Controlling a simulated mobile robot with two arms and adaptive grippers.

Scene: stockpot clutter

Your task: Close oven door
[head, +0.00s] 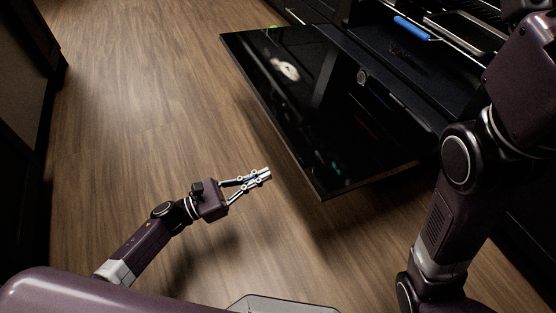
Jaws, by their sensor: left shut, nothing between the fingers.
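The oven door (300,110) is a dark, glossy panel, folded down and open. It spans the upper middle of the head view, hinged toward the oven (400,65) at the upper right. My left gripper (264,174) is shut and empty. It is just left of the door's near edge in the picture, over the floor, and appears apart from the door. My right arm rises along the right side and covers part of the oven. My right gripper is not in view.
Metal racks (470,35) show inside the oven, with a blue-handled item (411,29) near them. A small green thing peeks past the door's far corner. The wooden floor (130,110) to the left is clear. Dark cabinets (22,100) stand at the far left.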

